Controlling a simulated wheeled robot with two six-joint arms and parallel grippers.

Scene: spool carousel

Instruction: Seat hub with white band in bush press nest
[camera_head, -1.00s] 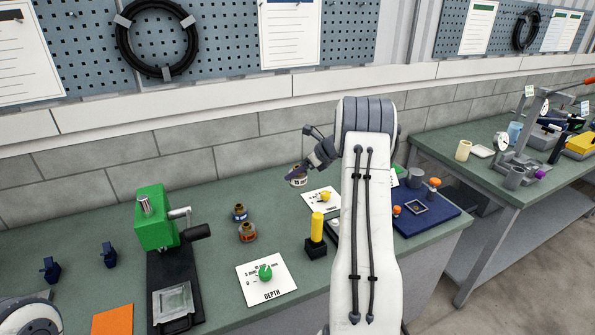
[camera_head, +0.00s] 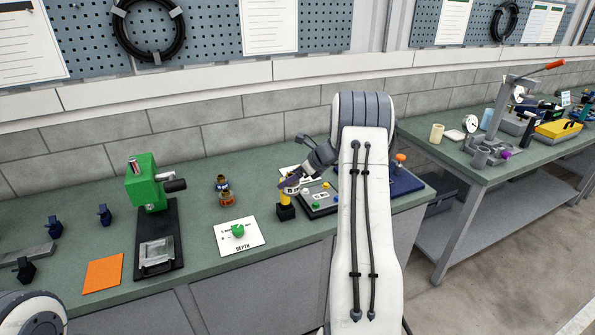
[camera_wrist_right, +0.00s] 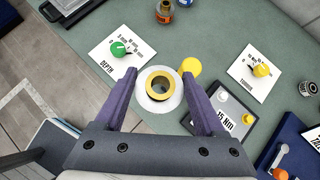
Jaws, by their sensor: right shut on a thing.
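The hub with the white band (camera_head: 292,190) is held in my right gripper (camera_head: 290,185), above the bench, in front of the yellow post (camera_head: 284,200) in the head view. In the right wrist view the hub (camera_wrist_right: 160,76) shows end-on as a pale disc with a brass-yellow ring and dark bore, between the purple fingers of the right gripper (camera_wrist_right: 158,92). The lever press (camera_head: 498,130) with the red handle stands on the right-hand bench. A green press (camera_head: 143,182) stands on the left bench. I cannot tell which holds the nest. My left gripper is out of view.
A grey box with buttons (camera_head: 318,205) and a blue tray (camera_head: 408,183) lie to the right. A floor gap separates the benches. A beige cup (camera_head: 437,133) stands near the lever press.

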